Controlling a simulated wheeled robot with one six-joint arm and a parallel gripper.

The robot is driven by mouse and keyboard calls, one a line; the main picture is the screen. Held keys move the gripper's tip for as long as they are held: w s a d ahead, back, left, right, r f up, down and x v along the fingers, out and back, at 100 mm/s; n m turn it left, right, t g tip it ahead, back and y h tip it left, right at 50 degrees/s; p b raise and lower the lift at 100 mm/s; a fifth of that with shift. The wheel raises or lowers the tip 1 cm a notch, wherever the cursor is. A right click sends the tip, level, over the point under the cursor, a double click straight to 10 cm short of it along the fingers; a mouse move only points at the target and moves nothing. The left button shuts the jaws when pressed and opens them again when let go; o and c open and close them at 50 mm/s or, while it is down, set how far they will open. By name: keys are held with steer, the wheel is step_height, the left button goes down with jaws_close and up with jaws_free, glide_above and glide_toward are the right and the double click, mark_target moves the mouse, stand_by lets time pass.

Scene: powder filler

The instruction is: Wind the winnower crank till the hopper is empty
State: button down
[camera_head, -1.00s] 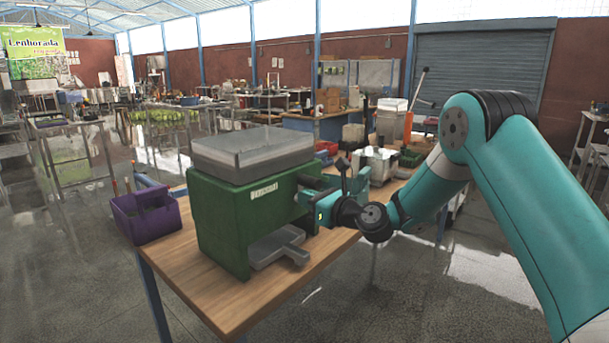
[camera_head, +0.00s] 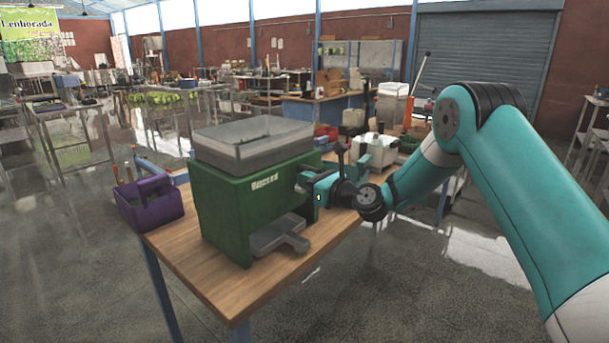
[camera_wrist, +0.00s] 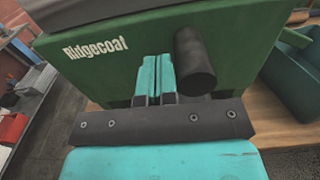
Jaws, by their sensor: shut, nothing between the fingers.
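The winnower (camera_head: 225,215) is a green box on a wooden bench, with a label on its front; its front also fills much of the wrist view (camera_wrist: 240,45). A translucent grey hopper (camera_head: 240,158) sits on top; how much it holds I cannot tell. A grey tray (camera_head: 272,238) sticks out of the low opening. In the wrist view my gripper (camera_wrist: 153,62) is shut and empty, its teal fingertips close to the green front. A dark cylinder (camera_wrist: 196,65), apparently the crank's grip, stands just right of the fingers, not between them. The head view (camera_head: 304,184) shows my gripper at the box's right side; the crank is mostly hidden there.
A purple caddy (camera_head: 150,207) with tools stands at the bench's left end. A white device (camera_head: 377,150) and small bins stand behind my wrist on the bench (camera_head: 205,275). Open floor lies in front of the bench.

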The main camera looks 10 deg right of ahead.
steer(key=shift+w+d+r+p, duration=0.45)
steer(key=shift+d+p, duration=0.1)
steer(key=shift+d, duration=0.1)
steer(key=shift+w+d, duration=0.65)
steer(key=shift+d, duration=0.15)
steer(key=shift+f, duration=0.1)
steer(key=shift+w+d+f, duration=0.25)
steer(key=shift+w+d, duration=0.25)
steer(key=shift+d, duration=0.25)
steer(key=shift+f, duration=0.1)
